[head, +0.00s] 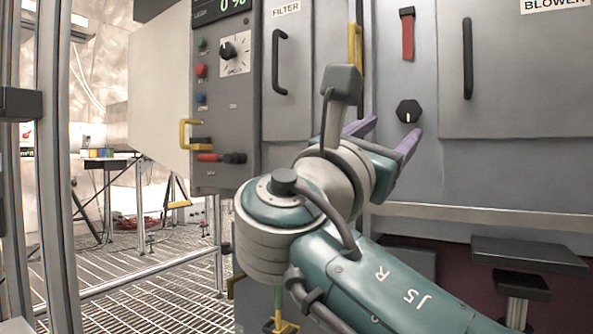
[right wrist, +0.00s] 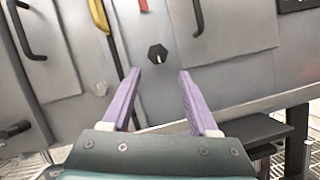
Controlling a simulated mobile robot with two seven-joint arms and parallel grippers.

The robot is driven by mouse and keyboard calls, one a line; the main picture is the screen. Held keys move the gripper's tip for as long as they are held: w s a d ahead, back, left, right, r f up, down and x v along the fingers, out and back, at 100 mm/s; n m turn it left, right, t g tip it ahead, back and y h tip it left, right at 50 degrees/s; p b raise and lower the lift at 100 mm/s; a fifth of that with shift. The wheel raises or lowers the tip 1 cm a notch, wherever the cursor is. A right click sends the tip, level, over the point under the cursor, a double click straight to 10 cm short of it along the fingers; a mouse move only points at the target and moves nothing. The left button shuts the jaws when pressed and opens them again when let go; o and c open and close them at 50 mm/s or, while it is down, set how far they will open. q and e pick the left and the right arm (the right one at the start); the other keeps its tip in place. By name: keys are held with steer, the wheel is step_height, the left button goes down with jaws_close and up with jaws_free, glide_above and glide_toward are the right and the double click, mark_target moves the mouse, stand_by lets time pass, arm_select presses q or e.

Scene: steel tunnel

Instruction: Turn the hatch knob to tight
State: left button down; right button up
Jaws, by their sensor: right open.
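The hatch knob (head: 408,111) is a black hexagonal knob with a white mark, on the grey cabinet front below a red handle. The mark points roughly down in the head view. The knob also shows in the right wrist view (right wrist: 158,54), ahead of the fingertips and between them, nearer the left finger. My right gripper (head: 389,136) has purple fingers spread apart with nothing between them. It also shows open in the right wrist view (right wrist: 159,74), apart from the knob. My left gripper is not in view.
A red handle (head: 407,36) hangs above the knob. Black door handles (head: 467,58) and a yellow bar (head: 355,55) are on the cabinet. A control panel (head: 222,100) with a dial stands left. A dark step (head: 528,255) juts out at lower right. Grating floor lies left.

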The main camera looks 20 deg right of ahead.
mark_target(408, 113)
steer(key=b+x, duration=0.3)
steer(key=x, duration=0.5)
steer(key=shift+w+d+r, duration=0.15)
steer(key=shift+w, duration=0.2)
steer(key=shift+w+d+r, duration=0.2)
steer(key=shift+w+d, duration=0.05)
steer(key=shift+d, duration=0.15)
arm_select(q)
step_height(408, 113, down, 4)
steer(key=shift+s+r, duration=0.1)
arm_select(e)
steer(key=shift+c, duration=0.2)
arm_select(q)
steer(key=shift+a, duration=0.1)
arm_select(e)
jaws_close()
